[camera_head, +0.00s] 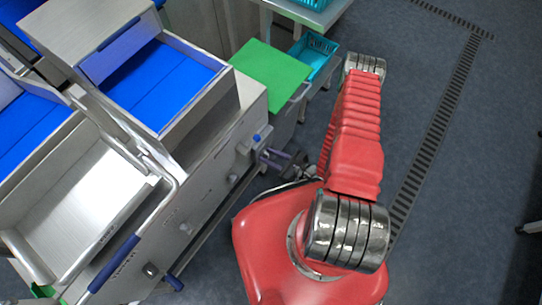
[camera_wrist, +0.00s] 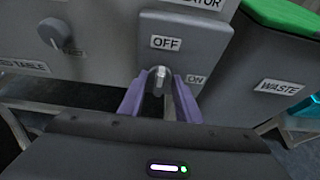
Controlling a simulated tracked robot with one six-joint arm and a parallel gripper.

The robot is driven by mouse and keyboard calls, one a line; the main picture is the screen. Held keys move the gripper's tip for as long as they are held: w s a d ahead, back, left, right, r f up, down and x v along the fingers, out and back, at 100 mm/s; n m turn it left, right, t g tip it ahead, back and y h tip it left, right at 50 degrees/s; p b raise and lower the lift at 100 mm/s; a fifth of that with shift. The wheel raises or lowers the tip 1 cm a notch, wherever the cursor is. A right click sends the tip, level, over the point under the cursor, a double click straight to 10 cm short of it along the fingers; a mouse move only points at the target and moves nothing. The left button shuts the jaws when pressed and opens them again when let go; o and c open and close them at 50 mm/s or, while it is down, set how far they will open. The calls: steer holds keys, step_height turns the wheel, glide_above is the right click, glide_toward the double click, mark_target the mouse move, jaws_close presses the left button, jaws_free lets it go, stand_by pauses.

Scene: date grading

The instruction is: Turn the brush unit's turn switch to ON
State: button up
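In the wrist view a silver turn switch (camera_wrist: 158,78) sits on a grey box with an OFF label above it and an ON label to its lower right. Its grip stands about upright, towards OFF. A cut-off sign above ends in "ATOR"; no sign naming the brush unit is readable. My gripper (camera_wrist: 159,88) has its two purple fingers on either side of this switch, with a narrow gap seeming to show at each side. In the head view my gripper (camera_head: 274,158) is at the machine's side panel, and the switch cannot be made out there.
Another round knob (camera_wrist: 54,33) is on the panel at the left, near a sign ending in "ED TABLE". A grey bin with a WASTE label (camera_wrist: 281,87) and green top stands at the right. A teal basket (camera_head: 314,52) is behind.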

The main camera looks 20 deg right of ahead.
steer(key=shift+c, duration=0.5)
jaws_close()
steer(key=shift+d, duration=0.15)
